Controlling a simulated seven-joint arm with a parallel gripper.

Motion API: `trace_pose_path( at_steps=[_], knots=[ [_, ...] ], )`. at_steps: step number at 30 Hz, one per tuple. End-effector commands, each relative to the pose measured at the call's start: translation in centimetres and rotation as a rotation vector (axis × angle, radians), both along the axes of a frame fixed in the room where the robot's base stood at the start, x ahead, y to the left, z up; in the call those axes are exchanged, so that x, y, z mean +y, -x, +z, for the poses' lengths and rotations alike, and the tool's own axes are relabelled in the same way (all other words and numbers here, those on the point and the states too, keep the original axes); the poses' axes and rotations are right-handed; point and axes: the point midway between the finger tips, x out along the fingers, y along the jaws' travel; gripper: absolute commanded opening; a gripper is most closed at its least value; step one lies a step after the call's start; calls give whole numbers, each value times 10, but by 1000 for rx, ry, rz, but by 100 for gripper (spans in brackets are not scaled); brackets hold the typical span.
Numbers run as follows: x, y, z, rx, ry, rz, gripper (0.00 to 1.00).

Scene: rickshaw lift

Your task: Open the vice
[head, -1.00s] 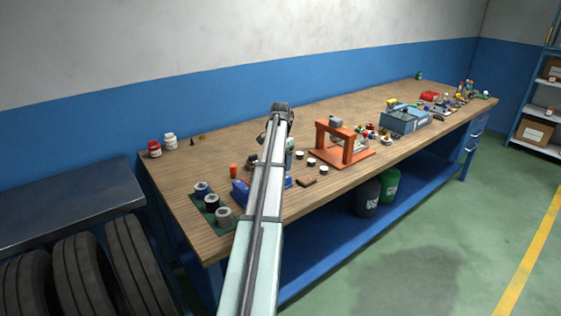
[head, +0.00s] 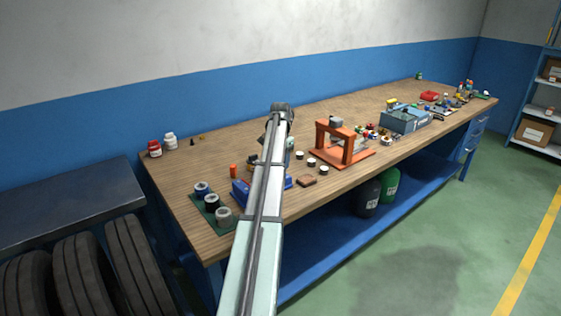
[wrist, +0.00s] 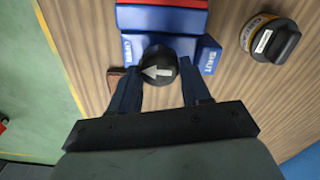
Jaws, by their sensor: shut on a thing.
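The blue vice (wrist: 160,20) lies under my gripper in the wrist view, with a red strip along its top. Its round black knob (wrist: 157,68) carries a white arrow pointing left, towards the side marked OPEN; the other side is marked SHUT. My gripper (wrist: 159,77) is shut on the knob, one dark finger on each side. In the head view the vice (head: 241,191) stands near the bench's front edge, partly hidden by my arm. My gripper is hidden behind the arm there.
A black-lidded tin (wrist: 270,38) stands right of the vice in the wrist view. In the head view, a green mat (head: 225,227) with several spools lies left of the vice. An orange frame (head: 340,143) stands to the right.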

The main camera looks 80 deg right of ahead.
Motion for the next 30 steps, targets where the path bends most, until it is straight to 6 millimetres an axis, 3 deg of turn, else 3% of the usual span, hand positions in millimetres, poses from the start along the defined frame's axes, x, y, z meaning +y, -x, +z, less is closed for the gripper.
trace_pose_path(
  at_steps=[11, 12, 19, 30],
  knots=[
    [0, 0, 0, 0, 0, 33, 17],
    [0, 0, 0, 0, 0, 33, 51],
    [0, 0, 0, 0, 0, 31, 73],
    [-1, 0, 7, 0, 1, 30, 73]
  ],
)
